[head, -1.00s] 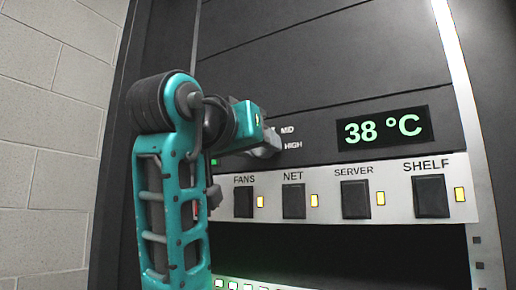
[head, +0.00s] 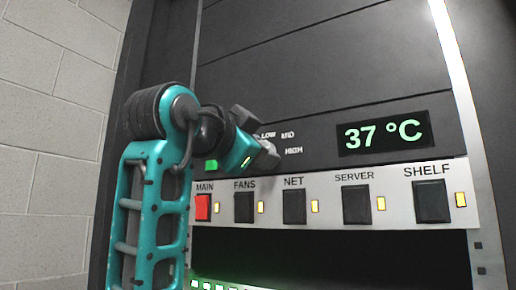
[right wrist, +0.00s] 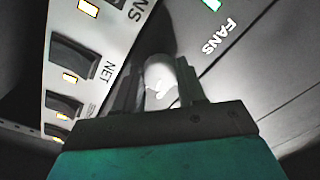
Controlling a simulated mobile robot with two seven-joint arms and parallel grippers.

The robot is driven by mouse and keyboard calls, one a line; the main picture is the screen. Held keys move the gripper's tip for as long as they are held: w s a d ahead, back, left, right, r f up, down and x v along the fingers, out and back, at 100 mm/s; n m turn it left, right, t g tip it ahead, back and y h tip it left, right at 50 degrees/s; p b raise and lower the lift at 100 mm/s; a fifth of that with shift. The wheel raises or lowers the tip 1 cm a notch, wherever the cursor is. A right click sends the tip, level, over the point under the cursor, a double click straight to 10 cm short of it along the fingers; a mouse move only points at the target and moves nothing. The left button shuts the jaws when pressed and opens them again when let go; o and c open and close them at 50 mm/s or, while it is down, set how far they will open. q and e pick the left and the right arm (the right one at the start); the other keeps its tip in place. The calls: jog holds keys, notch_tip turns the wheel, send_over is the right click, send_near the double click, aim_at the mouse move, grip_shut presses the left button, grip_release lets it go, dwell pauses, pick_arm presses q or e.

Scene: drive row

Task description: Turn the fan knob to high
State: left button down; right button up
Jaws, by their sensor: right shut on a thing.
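The fan knob (right wrist: 160,78) shows pale between the fingers of my right gripper (right wrist: 162,88) in the right wrist view, beside the FANS lettering on the panel. The right gripper is shut on it. In the head view the right gripper (head: 257,138) is tilted at the knob's place, left of the labels LOW, MID (head: 287,135) and HIGH (head: 293,151). It hides most of the knob there, so I cannot tell which label the knob points to. My left gripper is not in view.
A display (head: 384,133) reads 37 °C. Below is a pale strip (head: 330,205) with a red MAIN switch (head: 203,207) and dark switches FANS (head: 244,207), NET (head: 294,206), SERVER (head: 356,204) and SHELF (head: 432,201), with amber lamps. A block wall (head: 55,140) stands left.

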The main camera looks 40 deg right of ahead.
jog(key=shift+m, duration=1.7)
jog(key=o, duration=1.1)
jog(key=shift+c, duration=0.2)
jog(key=b+v, duration=0.1)
jog(key=v, duration=1.2)
jog(key=shift+w, duration=0.15)
